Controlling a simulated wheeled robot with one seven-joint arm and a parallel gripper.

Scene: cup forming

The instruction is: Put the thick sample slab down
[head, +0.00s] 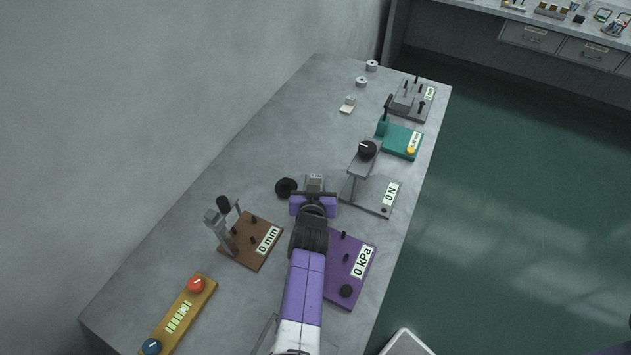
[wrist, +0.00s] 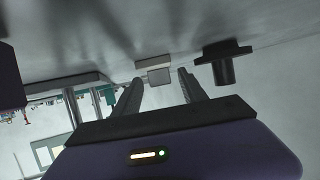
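My gripper (head: 314,186) is low over the bench, to the left of the purple kPa device (head: 349,272). In the wrist view, the fingers of my gripper (wrist: 161,80) stand apart. A small grey block (wrist: 159,76), which looks like the thick sample slab, shows between and just beyond the fingertips, with narrow gaps on both sides. A paler flat piece (wrist: 153,61) adjoins it. In the head view the block (head: 315,179) shows at the gripper's front end. Whether it rests fully on the bench is hard to tell.
A black knob-like piece (head: 286,187) stands close to the left of the gripper and also shows in the wrist view (wrist: 224,62). A brown mm gauge (head: 250,241) is at left, a grey N device (head: 371,195) at right.

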